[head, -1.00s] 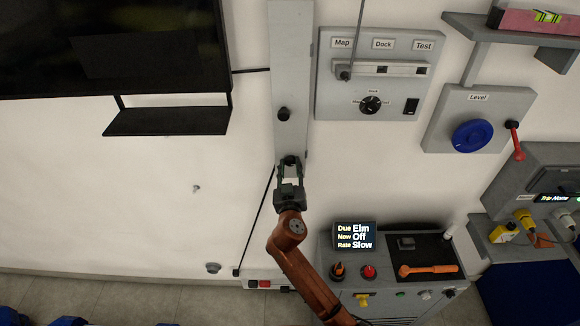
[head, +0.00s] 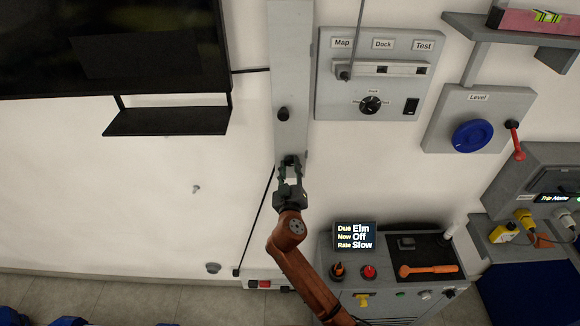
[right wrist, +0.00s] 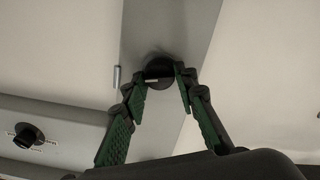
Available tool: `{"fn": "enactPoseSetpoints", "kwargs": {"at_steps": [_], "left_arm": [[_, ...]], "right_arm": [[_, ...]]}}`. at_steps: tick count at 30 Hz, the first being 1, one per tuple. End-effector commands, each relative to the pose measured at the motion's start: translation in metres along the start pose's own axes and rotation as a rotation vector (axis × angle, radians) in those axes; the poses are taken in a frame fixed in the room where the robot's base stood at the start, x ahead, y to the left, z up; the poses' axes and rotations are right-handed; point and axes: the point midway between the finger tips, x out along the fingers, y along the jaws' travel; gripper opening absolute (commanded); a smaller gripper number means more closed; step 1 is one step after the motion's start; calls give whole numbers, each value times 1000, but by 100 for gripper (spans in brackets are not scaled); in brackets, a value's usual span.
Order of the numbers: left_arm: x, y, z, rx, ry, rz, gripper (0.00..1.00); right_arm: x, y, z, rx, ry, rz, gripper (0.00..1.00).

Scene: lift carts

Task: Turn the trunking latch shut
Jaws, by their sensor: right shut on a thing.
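The grey trunking (head: 291,60) runs upright on the wall and shows as a broad strip in the right wrist view (right wrist: 150,30). A dark round latch knob (right wrist: 159,68) sits on its face near the lower end, with a small pale mark at its lower edge. My right gripper (head: 291,164) is at this knob, its green-padded fingers (right wrist: 161,83) on either side of it, shut on it. In the head view the fingers mostly hide the knob. A second dark knob (head: 283,114) sits higher on the trunking, untouched. My left gripper is not in view.
A panel with a dial (head: 371,104) and labels is right of the trunking. A console (head: 390,295) with a small screen stands below right. A black shelf (head: 168,121) and dark screen (head: 110,45) are at left. The wall left of the trunking is mostly bare.

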Motion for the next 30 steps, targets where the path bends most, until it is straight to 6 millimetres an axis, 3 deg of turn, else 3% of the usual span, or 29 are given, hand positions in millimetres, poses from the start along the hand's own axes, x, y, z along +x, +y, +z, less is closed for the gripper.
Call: {"fn": "enactPoseSetpoints", "kwargs": {"at_steps": [30], "left_arm": [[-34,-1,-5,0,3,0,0]], "right_arm": [[0,-3,0,-962,1,-3,2]]}}
